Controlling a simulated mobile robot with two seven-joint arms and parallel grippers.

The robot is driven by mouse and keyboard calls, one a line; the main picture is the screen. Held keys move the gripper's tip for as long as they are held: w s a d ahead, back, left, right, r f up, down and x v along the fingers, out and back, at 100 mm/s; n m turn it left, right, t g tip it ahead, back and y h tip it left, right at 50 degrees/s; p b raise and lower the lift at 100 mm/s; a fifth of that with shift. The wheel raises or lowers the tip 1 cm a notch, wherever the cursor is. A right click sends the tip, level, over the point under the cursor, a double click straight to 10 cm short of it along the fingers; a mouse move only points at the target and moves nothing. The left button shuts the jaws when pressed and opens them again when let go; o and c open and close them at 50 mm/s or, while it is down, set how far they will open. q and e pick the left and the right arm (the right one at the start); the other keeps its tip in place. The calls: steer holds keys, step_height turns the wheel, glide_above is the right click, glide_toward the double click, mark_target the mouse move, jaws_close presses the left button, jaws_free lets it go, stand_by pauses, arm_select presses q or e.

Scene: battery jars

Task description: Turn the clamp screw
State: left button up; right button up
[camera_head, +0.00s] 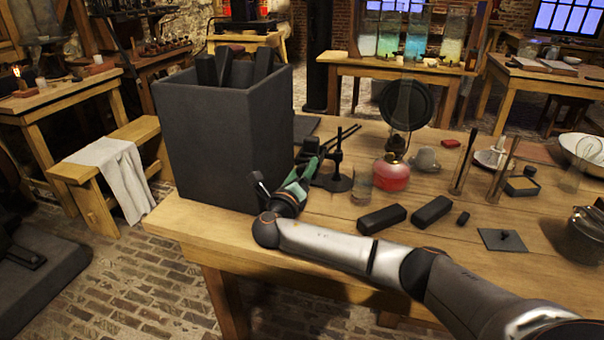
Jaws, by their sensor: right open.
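A small black stand (339,162) with an upright rod and round base stands on the wooden table, just right of the tall dark grey box. Thin dark prongs, which look like a clamp, reach up and right near its top. I cannot make out the clamp screw itself; it is too small or hidden by my gripper. My right gripper (310,164) is open, beside the stand on its left, with green parts near its wrist. I cannot tell whether its fingers touch the clamp. My left gripper is not in view.
The tall grey box (222,140) holds dark bars, close left of my gripper. A red-based oil lamp (391,172) stands right of the stand. Black blocks (382,219) lie in front. Glass tubes (464,162) stand farther right. My right forearm crosses the table's front edge.

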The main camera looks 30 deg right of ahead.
steer(key=shift+w+d, duration=0.15)
jaws_close()
stand_by(0.6)
